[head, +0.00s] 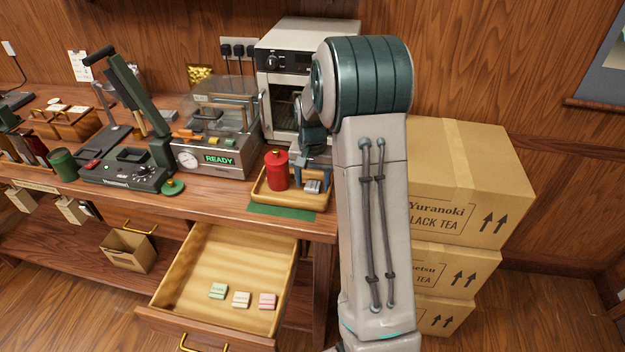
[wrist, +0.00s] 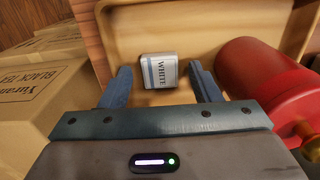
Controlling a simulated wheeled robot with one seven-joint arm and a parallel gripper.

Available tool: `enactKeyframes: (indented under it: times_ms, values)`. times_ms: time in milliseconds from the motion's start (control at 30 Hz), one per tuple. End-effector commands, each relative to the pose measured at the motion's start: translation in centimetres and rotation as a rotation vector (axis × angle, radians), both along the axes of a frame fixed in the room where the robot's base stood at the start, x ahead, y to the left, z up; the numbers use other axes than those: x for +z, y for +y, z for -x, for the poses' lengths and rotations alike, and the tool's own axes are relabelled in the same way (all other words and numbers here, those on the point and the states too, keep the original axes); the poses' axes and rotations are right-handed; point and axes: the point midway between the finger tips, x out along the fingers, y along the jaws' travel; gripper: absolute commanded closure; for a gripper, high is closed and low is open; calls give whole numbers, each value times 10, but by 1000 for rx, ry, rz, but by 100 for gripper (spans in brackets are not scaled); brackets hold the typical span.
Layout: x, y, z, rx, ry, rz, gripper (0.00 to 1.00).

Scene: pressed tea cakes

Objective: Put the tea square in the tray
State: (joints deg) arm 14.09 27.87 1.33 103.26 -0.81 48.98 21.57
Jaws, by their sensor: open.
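The wooden tray (head: 262,197) stands at the front edge of the counter, on a green mat. In the wrist view, the tray (wrist: 200,22) fills most of the background. A small pale tea square (wrist: 160,70) with a grey band and the word WHITE lies on the tray floor. It also shows in the head view (head: 312,187), partly hidden. My gripper (wrist: 158,70) is open, with one finger on each side of the tea square. A gap shows beside each finger. In the head view, my gripper (head: 312,170) is low over the tray's right part, partly hidden by my arm.
A red canister (head: 276,170) stands in the tray, close to my gripper. Below, an open drawer (head: 210,260) holds green, cream and pink squares. A sealing machine (head: 215,150) stands left of the tray, an oven (head: 290,60) behind, and stacked cartons (head: 470,180) at the right.

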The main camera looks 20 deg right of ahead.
Motion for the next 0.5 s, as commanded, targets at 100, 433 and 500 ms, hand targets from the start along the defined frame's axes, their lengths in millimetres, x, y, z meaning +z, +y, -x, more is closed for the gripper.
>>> enactKeyframes:
  times_ms: [100,433,500]
  values:
    - [21,0,-1,0,-6,2,43]
    - [90,0,-1,0,-6,2,43]
    - [101,0,-1,0,-5,1,43]
